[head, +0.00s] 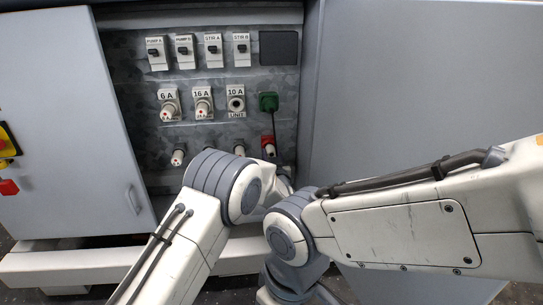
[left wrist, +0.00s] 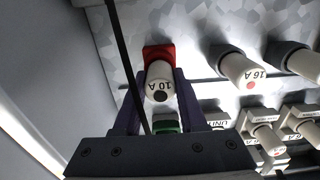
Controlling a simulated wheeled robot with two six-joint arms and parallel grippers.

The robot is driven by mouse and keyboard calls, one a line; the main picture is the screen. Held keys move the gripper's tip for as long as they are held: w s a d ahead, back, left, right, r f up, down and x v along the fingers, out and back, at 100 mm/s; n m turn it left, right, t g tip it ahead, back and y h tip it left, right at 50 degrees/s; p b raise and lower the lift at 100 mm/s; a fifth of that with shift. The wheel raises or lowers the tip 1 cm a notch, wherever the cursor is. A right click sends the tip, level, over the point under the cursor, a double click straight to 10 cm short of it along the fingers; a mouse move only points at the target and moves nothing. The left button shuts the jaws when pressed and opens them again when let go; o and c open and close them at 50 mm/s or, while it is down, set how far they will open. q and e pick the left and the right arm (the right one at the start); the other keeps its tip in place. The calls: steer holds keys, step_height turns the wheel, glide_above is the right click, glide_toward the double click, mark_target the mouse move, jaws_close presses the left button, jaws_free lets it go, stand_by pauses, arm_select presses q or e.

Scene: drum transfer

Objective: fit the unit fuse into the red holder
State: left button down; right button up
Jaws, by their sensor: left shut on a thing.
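The unit fuse (left wrist: 158,84) is a white cylinder marked 10 A with a dark end. In the left wrist view it sits between the two fingers of my left gripper (left wrist: 159,92), which is shut on it. The red holder (left wrist: 158,53) is right behind the fuse, in line with it. The fuse's far end meets the holder; how deep it sits I cannot tell. In the head view the red holder (head: 267,140) is at the lower right of the panel, and my left arm hides most of the gripper. My right gripper is out of view.
A green block (head: 269,101) with a black cable hangs above the red holder. The upper 10 A socket (head: 236,103) is empty. The 6 A fuse (head: 168,111) and 16 A fuse (head: 202,109) stand left of it. Spare fuses (head: 178,156) stick out below. An open cabinet door (head: 75,130) is at left.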

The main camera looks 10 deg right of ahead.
arm_select(q)
steer(key=shift+w, duration=0.3)
steer(key=shift+c, duration=1.9)
jaws_free()
steer(key=shift+s+r+p, duration=0.1)
steer(key=shift+s+p, duration=0.35)
steer(key=shift+s, duration=0.05)
steer(key=s+p, duration=0.4)
steer(key=s, duration=0.5)
steer(key=shift+s+p, duration=0.25)
steer(key=shift+p, duration=0.05)
